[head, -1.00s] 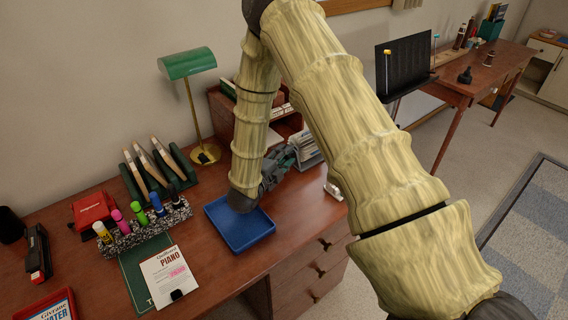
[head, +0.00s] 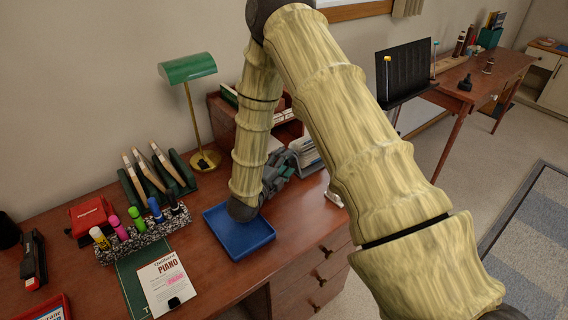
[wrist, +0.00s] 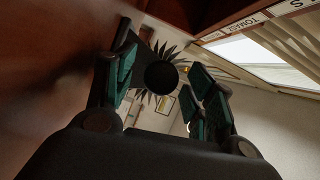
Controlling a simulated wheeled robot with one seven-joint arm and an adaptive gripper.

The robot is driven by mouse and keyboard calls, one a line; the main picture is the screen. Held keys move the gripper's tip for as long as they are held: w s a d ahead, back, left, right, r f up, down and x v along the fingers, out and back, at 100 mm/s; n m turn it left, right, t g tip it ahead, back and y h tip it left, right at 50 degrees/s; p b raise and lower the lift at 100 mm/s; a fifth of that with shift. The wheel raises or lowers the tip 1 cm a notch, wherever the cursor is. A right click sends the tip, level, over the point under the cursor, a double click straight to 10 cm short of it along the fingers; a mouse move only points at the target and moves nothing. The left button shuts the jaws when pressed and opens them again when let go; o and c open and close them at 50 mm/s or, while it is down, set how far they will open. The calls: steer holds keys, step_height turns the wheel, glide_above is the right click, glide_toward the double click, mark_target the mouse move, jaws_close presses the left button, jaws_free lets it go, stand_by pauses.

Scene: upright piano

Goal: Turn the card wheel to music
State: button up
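The card wheel (head: 307,150) stands on the desk just beyond my gripper, its pale cards partly hidden by the arm and gripper in the head view. In the wrist view, dark card edges (wrist: 166,52) fan out behind a round black knob (wrist: 160,77). My gripper (wrist: 163,85) is open, with one green-padded finger on each side of the knob. The knob looks centred between the fingers, with gaps on both sides. In the head view my gripper (head: 279,172) is low over the desk. I cannot read the cards.
A blue tray (head: 262,243) lies under my wrist. A wooden organizer (head: 222,108) and a green lamp (head: 187,68) stand behind. A marker holder (head: 133,247) and a piano booklet (head: 160,281) are to the left. A small pale object (head: 333,198) sits near the desk's right edge.

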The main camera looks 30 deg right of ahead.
steer(key=v, duration=1.2)
stand_by(0.4)
steer(key=shift+r, duration=0.15)
